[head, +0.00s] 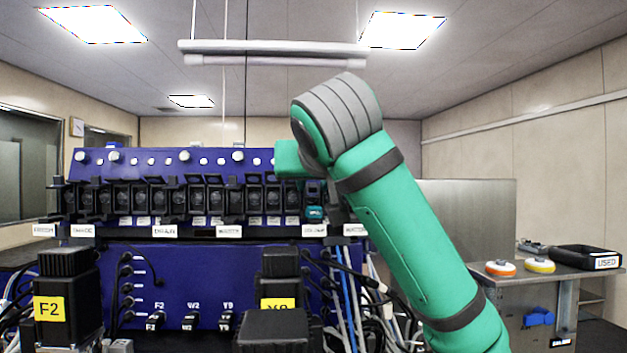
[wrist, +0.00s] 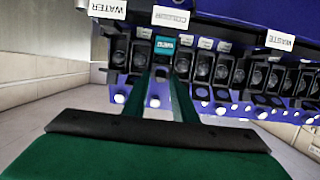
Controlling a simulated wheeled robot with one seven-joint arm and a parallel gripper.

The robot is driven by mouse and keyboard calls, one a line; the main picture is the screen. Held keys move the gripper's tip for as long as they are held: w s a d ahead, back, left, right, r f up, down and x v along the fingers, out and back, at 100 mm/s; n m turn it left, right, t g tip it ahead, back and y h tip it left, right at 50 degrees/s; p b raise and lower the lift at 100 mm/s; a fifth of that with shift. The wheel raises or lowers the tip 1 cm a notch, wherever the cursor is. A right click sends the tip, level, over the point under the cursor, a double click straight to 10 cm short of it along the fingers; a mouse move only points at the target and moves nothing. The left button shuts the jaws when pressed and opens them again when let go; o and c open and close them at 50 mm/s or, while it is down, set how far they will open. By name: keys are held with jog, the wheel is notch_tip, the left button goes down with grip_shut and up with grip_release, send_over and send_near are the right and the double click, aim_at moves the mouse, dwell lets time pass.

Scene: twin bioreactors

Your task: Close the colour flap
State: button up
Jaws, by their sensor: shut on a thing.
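The row of pinch valves with black flaps (head: 188,199) runs along the blue cabinet. In the wrist view, the COLOUR label (wrist: 171,17) sits above a teal block (wrist: 164,46) with a small tag. The same teal block shows at the right end of the row in the head view (head: 314,213). My gripper (wrist: 163,72) is at the slot just beside this block, its two green fingers close together on a dark piece that I take for the colour flap. The fingertips hide most of it, so its exact angle cannot be told. In the head view my green arm covers the fingers.
A WATER label (wrist: 107,9) and a WASTE label (wrist: 280,40) mark neighbouring places. Neighbouring black flaps stand close beside my fingers. Black motors (head: 68,290) and cables stand before the cabinet. A side table (head: 570,272) with round pads and a USED tray (head: 585,257) is at right.

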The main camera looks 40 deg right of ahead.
jog(key=shift+f+t+h, duration=0.4)
jog(key=shift+t+h, duration=0.1)
jog(key=shift+t, duration=0.35)
jog(key=shift+f+t+h, duration=0.4)
jog(key=shift+t+h, duration=0.1)
jog(key=shift+t, duration=0.35)
jog(key=shift+w, duration=0.1)
jog(key=o, duration=0.7)
jog(key=v, duration=1.1)
jog(key=shift+f, duration=0.2)
